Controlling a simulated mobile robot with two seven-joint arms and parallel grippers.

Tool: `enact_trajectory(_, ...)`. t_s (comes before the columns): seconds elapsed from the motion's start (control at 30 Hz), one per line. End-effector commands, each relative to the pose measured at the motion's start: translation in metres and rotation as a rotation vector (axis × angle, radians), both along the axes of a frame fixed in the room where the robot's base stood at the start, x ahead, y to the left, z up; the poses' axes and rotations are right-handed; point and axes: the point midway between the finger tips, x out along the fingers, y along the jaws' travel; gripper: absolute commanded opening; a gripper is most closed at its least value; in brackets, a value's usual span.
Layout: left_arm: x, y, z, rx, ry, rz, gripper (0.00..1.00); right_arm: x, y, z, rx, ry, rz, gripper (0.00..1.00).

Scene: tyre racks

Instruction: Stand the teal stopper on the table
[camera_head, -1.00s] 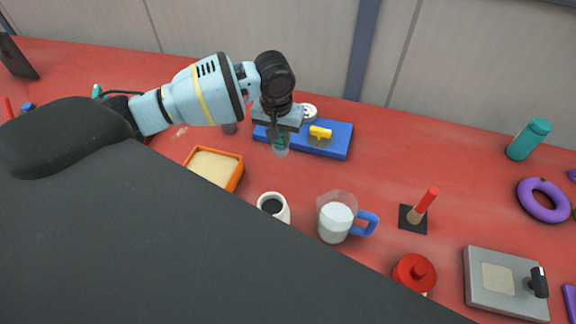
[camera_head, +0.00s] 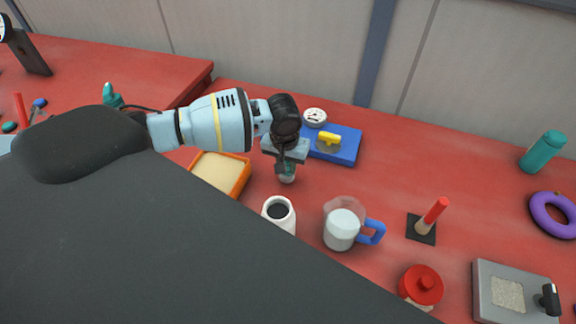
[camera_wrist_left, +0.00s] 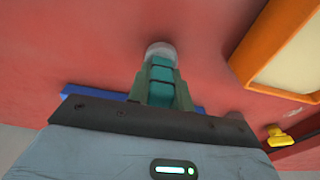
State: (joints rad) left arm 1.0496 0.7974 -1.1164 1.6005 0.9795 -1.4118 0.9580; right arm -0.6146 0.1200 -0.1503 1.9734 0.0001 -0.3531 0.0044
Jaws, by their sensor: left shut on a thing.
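My left gripper (camera_head: 287,166) is shut on the teal stopper (camera_head: 287,170), just in front of the left end of the blue board. The stopper points down from the fingers, with a pale, see-through end lowest. In the left wrist view the stopper (camera_wrist_left: 161,75) shows teal between the two fingers, and its pale end reaches past them toward the red table (camera_wrist_left: 90,45). I cannot tell whether that end touches the table. The fingers hide part of the stopper. My right gripper is not in view.
Near the gripper are an orange-rimmed tray (camera_head: 243,180), a white mug (camera_head: 280,216), a clear jug with blue handle (camera_head: 341,228) and the blue board (camera_head: 345,155) bearing a yellow-handled tool (camera_head: 329,140). Bare red table (camera_head: 400,160) lies right of the board.

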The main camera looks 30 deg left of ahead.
Motion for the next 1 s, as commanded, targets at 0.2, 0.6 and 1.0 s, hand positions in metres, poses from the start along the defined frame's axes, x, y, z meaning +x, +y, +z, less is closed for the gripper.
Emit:
enact_trajectory(0.2, 0.0002, 0.0001, -0.0118, -0.001, -0.001, 0.000, 0.00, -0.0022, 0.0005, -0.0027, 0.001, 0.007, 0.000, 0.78)
enact_trajectory(0.6, 0.0001, -0.0002, -0.0147, -0.001, -0.001, 0.000, 0.28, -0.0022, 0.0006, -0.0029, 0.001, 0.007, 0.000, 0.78)
enact_trajectory(1.0, 0.0003, 0.0000, -0.0138, 0.000, -0.002, 0.000, 0.43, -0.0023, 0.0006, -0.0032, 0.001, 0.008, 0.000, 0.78)
